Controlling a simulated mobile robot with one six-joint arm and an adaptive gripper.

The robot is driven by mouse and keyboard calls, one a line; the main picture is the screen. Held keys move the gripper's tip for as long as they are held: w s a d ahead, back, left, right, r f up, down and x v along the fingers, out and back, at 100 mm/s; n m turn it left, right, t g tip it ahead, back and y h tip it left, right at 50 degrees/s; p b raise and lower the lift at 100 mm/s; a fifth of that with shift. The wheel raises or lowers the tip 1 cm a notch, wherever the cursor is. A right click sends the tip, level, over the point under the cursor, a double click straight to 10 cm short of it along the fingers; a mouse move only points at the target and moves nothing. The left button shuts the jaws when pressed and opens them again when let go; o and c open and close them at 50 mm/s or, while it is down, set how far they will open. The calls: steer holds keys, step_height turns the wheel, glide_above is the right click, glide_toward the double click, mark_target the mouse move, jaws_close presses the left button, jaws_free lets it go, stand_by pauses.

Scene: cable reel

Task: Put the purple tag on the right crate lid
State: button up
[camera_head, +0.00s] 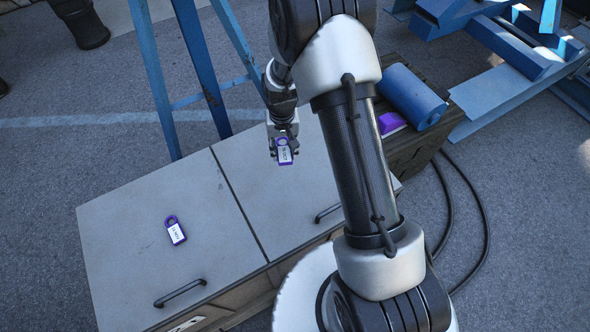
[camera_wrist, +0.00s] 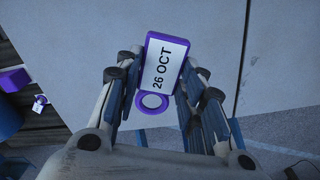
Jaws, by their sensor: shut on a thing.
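My gripper (camera_head: 284,153) is shut on a purple tag (camera_head: 285,157) with a white label. The tag also shows between the fingers in the wrist view (camera_wrist: 164,66), its label reading 26 OCT and its ring end toward the palm. In the head view it is over the right crate lid (camera_head: 262,198), near the far edge. I cannot tell whether it touches the lid. Another purple tag (camera_head: 176,232) lies on the left crate lid (camera_head: 125,240), apart from my gripper. My arm hides part of the right lid.
A dark seam divides the lids; each has a black handle, left (camera_head: 180,293) and right (camera_head: 328,213). A blue ladder-like stand (camera_head: 200,65) rises behind the crate. At right, a blue cylinder (camera_head: 412,97) and a purple block (camera_head: 391,123) sit on a dark box. Black cable (camera_head: 478,215) lies on the floor.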

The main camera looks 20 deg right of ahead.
mark_target(286, 180)
step_height(286, 180, down, 16)
steer(key=b, duration=0.3)
steer(key=shift+f, duration=0.1)
steer(key=shift+f, duration=0.15)
steer(key=o, duration=0.6)
steer(key=shift+f+b, duration=0.1)
steer(key=shift+b, duration=0.25)
steer(key=o, duration=0.5)
steer(key=shift+c, duration=0.2)
